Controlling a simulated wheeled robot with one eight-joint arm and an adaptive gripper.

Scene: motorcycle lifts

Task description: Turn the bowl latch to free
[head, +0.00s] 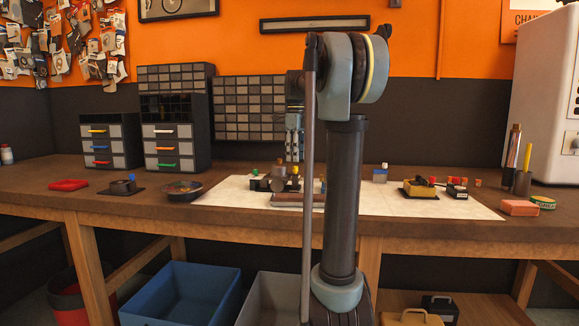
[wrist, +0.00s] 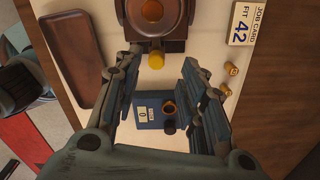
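My gripper (wrist: 161,70) is open in the wrist view, its two fingers apart with nothing held between them. A dark brown fixture (wrist: 178,46) holds a round cup with an orange inside. A yellow knob (wrist: 156,60) sticks out of its near side, between the fingertips in the picture; I cannot tell whether they touch. No part is clearly readable as the bowl latch. A blue block (wrist: 150,113) with a brass ring, a black knob and a small label lies between the fingers in the picture. In the head view my gripper (head: 293,158) hangs over the mat, partly behind my arm.
A brown tray (wrist: 71,60) lies left of the fixture. A job card (wrist: 254,27) and small brass fittings (wrist: 230,69) lie right. On the bench are a pale mat (head: 235,190), a dark dish (head: 183,190) and drawer cabinets (head: 176,145).

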